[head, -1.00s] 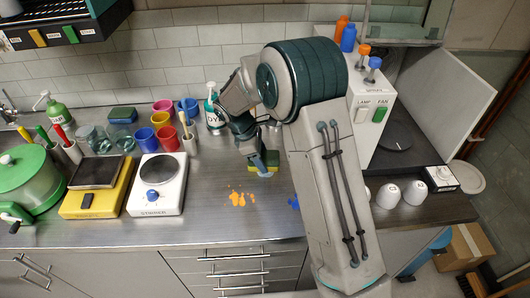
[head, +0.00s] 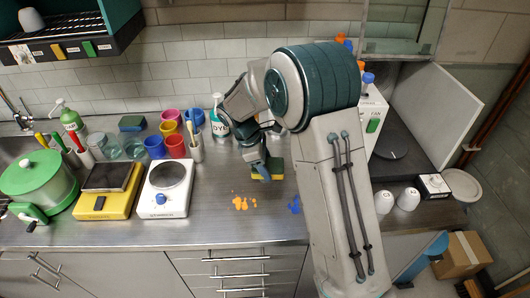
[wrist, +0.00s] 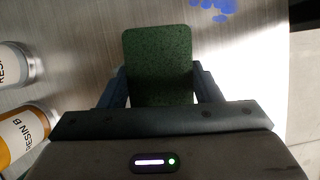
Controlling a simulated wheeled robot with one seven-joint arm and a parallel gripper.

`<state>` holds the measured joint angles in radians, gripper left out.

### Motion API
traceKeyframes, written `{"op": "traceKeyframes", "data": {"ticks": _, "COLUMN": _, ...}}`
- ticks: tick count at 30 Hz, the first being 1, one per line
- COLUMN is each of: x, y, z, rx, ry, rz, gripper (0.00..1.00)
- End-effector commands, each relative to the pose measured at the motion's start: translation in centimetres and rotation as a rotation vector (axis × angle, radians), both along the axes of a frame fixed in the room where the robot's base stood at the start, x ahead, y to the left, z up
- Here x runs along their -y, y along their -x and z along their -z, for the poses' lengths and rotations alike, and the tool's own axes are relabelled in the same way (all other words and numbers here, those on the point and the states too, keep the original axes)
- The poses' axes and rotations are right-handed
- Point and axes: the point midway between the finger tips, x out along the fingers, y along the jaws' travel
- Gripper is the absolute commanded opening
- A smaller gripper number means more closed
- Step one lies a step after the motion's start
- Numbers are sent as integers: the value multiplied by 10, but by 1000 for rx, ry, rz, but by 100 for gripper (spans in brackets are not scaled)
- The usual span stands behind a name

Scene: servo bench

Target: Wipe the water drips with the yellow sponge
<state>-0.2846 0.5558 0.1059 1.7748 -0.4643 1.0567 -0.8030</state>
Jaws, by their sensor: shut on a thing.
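My gripper (head: 262,168) is shut on a sponge (head: 274,170) with a green top and a yellowish lower part. In the wrist view the sponge's green face (wrist: 160,62) sits between the two fingers. I cannot tell whether it touches the steel counter. A blue splash (head: 294,205) lies on the counter, in front and to the right of the sponge; part of a blue splash (wrist: 215,6) also shows at the top of the wrist view. An orange splash (head: 243,203) lies in front and to the left of the sponge.
A white scale (head: 165,190) and a yellow scale (head: 108,190) stand left of the splashes. Cups (head: 175,146), a soap bottle (head: 219,118) and another sponge (head: 132,123) are behind. Resin bottles (wrist: 22,135) are close at left in the wrist view. Counter around the splashes is clear.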

Motion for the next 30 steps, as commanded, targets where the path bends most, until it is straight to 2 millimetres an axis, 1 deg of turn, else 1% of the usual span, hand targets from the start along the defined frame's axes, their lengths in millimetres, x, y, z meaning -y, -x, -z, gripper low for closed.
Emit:
{"op": "traceKeyframes", "data": {"ticks": 1, "x": 0, "y": 0, "z": -9, "rx": 1, "ry": -1, "rz": 0, "gripper": 40}}
{"op": "traceKeyframes", "data": {"ticks": 6, "x": -1, "y": 0, "z": -24, "rx": 1, "ry": -1, "rz": -1, "gripper": 40}}
{"op": "traceKeyframes", "data": {"ticks": 9, "x": -1, "y": 0, "z": -29, "rx": 0, "ry": 0, "rz": -2, "gripper": 40}}
{"op": "traceKeyframes", "data": {"ticks": 30, "x": -1, "y": 0, "z": -28, "rx": 1, "ry": 1, "rz": -4, "gripper": 40}}
